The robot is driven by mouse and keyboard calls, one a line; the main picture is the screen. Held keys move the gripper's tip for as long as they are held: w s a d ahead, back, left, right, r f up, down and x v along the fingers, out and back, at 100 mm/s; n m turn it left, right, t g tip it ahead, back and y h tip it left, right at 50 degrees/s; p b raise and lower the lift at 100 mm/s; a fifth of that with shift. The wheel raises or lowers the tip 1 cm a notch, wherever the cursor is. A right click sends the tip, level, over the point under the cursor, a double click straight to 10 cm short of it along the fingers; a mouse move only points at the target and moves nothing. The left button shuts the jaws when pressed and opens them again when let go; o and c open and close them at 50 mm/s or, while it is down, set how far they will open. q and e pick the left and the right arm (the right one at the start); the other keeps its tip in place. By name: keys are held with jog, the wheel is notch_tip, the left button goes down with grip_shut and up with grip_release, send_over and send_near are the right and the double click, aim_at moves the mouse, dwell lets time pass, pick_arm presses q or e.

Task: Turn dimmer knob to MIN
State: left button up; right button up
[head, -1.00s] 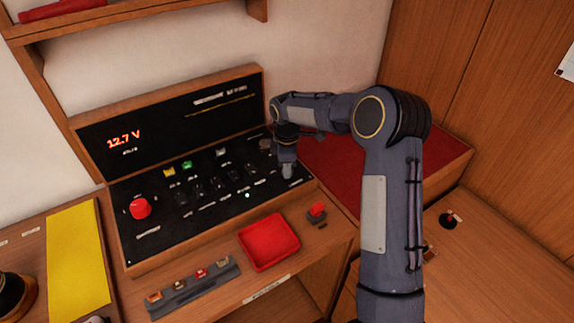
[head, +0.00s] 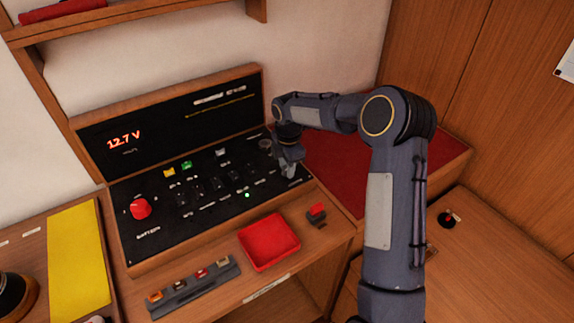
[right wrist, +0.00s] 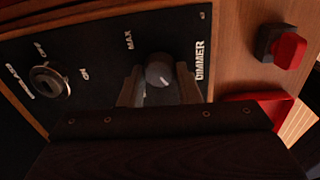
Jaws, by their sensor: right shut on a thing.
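The dimmer knob (right wrist: 159,70) is a dark round knob with a pale mark on its lower right side in the right wrist view. It sits between the printed words MAX and DIMMER on the black panel (right wrist: 100,30); no MIN label is readable. My right gripper (right wrist: 160,90) has one finger on each side of the knob and is shut on it. In the head view my right gripper (head: 288,172) reaches down to the panel's right end and hides the knob. My left gripper is not in view.
A round key-like switch (right wrist: 48,83) lies left of the knob in the right wrist view. A red switch (head: 317,210) stands on the wood right of the panel. A red tray (head: 270,243) and a red knob (head: 140,208) also show in the head view.

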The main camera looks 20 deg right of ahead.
jog(key=shift+w+r, duration=0.1)
jog(key=o, duration=1)
jog(key=shift+s+r+b, duration=0.15)
jog(key=shift+r+b, duration=0.15)
jog(key=shift+r, duration=1.65)
jog(key=shift+s+r+b, duration=0.1)
jog(key=shift+r+b, duration=0.15)
jog(key=shift+r, duration=1.65)
jog(key=shift+s, duration=0.1)
jog(key=s+r+m+t, duration=0.1)
jog(key=s+r+m, duration=0.5)
jog(key=s, duration=0.4)
jog(key=s+a+m+t+y, duration=0.1)
jog(key=s+a+m, duration=0.1)
jog(key=s+m, duration=0.3)
jog(key=s+a+f+m+t+y, duration=0.1)
jog(key=s+m, duration=0.4)
jog(key=s, duration=0.5)
jog(key=s+a+f+m+t+y, duration=0.1)
jog(key=s+a+m, duration=0.3)
jog(key=s, duration=0.4)
jog(key=shift+s+f+m+t+y, duration=0.1)
jog(key=shift+s+m+t+y, duration=0.3)
jog(key=shift+t, duration=0.1)
